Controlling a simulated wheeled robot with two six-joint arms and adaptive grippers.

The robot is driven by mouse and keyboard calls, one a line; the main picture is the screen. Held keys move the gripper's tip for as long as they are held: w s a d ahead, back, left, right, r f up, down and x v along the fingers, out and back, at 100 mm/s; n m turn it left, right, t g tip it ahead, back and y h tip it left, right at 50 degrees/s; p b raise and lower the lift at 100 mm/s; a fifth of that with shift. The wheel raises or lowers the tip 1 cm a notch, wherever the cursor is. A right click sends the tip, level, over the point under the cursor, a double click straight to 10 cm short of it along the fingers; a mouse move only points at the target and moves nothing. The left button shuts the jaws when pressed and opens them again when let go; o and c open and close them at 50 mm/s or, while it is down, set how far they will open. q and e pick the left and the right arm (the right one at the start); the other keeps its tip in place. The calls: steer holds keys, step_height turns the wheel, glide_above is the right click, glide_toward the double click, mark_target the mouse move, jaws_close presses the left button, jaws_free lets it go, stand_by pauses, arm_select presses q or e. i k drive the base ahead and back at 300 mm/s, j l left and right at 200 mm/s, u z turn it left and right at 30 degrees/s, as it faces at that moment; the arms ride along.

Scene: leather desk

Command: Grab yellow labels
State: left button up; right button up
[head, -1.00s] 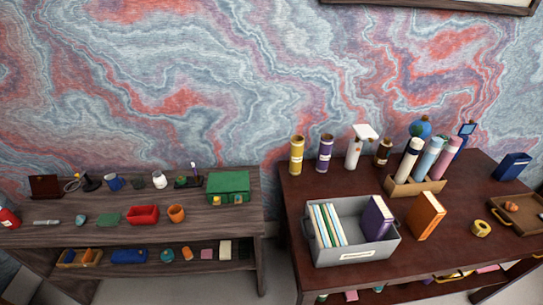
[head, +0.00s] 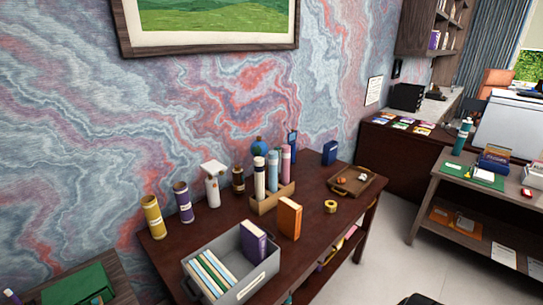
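Neither of my grippers shows clearly in the head view. A small yellow roll (head: 330,206) lies on the dark desk (head: 215,232), to the right of an orange book; it may be a roll of labels, but it is too small to tell. A yellow tube (head: 153,217) with a pale label stands at the desk's left end. Nothing holds either of them.
A grey bin (head: 232,277) with folders and a purple book stands at the desk's front left. The orange book (head: 289,218) stands near the middle. A brown tray (head: 352,180) lies at the right end. Pale floor (head: 385,265) is open between desk and right shelf (head: 470,205).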

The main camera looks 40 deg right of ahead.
mark_target(330, 207)
steer(key=z, duration=1.85)
steer(key=i+l+u, duration=0.15)
steer(key=u, duration=0.8)
steer(key=i+l+u, duration=0.25)
steer(key=l, duration=0.3)
steer(key=i+l+u, duration=0.1)
steer(key=l+u, duration=0.15)
steer(key=l, duration=0.3)
steer(key=i+l+u, duration=0.1)
steer(key=l+u, duration=0.15)
steer(key=l, duration=0.3)
steer(key=l+u, duration=0.25)
steer(key=l, duration=0.35)
